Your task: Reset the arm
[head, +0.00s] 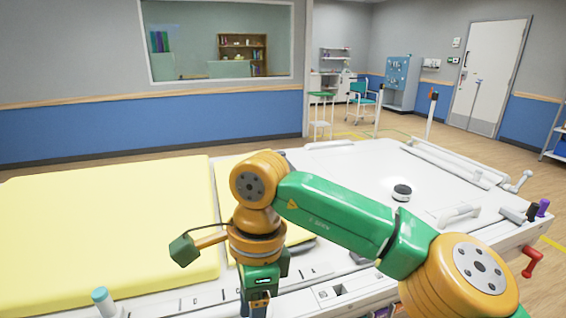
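My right arm, green and orange, comes in from the lower right and bends at an orange joint above the white table. Its wrist points down, and the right gripper (256,306) is at the bottom edge of the head view. The fingertips are cut off by the frame, so I cannot tell if it is open or shut or holds anything. My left arm and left gripper are not in view.
The white table (345,165) carries yellow pads (105,225) at left. A black-and-white round knob (401,192) and white rails (460,162) are on its right part. A red handle (532,262) projects at the right edge. Open floor and a door (490,75) lie beyond.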

